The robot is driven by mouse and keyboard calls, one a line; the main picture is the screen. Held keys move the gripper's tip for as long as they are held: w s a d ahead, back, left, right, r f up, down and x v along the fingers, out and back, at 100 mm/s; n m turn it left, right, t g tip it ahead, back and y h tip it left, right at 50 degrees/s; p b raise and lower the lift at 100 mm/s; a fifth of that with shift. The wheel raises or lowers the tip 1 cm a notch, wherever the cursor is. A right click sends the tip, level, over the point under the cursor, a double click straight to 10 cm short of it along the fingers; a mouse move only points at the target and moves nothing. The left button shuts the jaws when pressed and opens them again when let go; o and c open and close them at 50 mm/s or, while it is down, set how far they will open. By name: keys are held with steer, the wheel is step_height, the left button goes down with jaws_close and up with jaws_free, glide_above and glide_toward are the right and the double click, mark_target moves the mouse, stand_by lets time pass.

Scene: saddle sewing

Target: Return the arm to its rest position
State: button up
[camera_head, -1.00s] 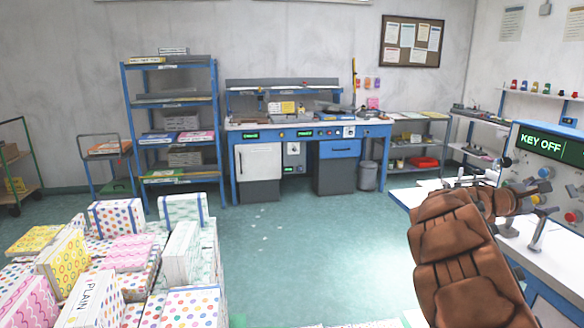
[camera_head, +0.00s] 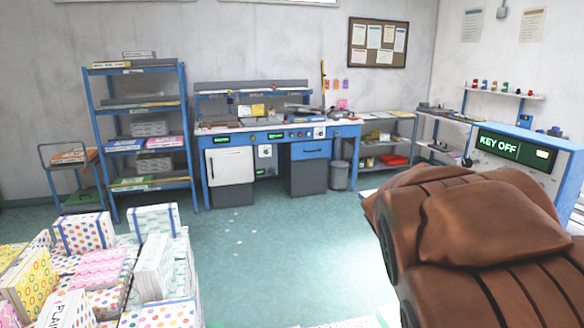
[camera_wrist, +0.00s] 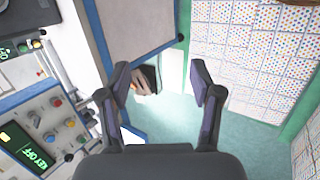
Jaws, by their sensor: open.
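My gripper (camera_wrist: 163,95) shows in the wrist view with its two dark fingers spread apart and nothing between them. Below and beyond the fingers are the green floor and the edge of a bench. The blue machine (camera_head: 520,155) with the "KEY OFF" display stands behind the arm at the right. Its panel with coloured knobs also shows at the left of the wrist view (camera_wrist: 45,125).
Patterned boxes (camera_head: 85,232) are stacked at the lower left. A blue shelf rack (camera_head: 140,120) and a blue workbench (camera_head: 345,132) stand along the back wall, with a grey bin (camera_head: 339,175) beside it. The green floor (camera_head: 270,245) in the middle is clear.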

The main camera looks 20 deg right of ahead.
steer(key=s+a+f+y, duration=0.2)
steer(key=s+a, duration=0.2)
steer(key=a, duration=0.3)
steer(key=s+a+f+y, duration=0.2)
steer(key=s+a, duration=0.1)
steer(key=a, duration=0.5)
steer(key=s+a+f+y+p, duration=0.1)
steer(key=s+a, duration=0.3)
steer(key=a, duration=0.4)
steer(key=shift+s+f+n+y, duration=0.35)
steer(key=shift+f+y, duration=0.1)
steer(key=shift+y, duration=0.35)
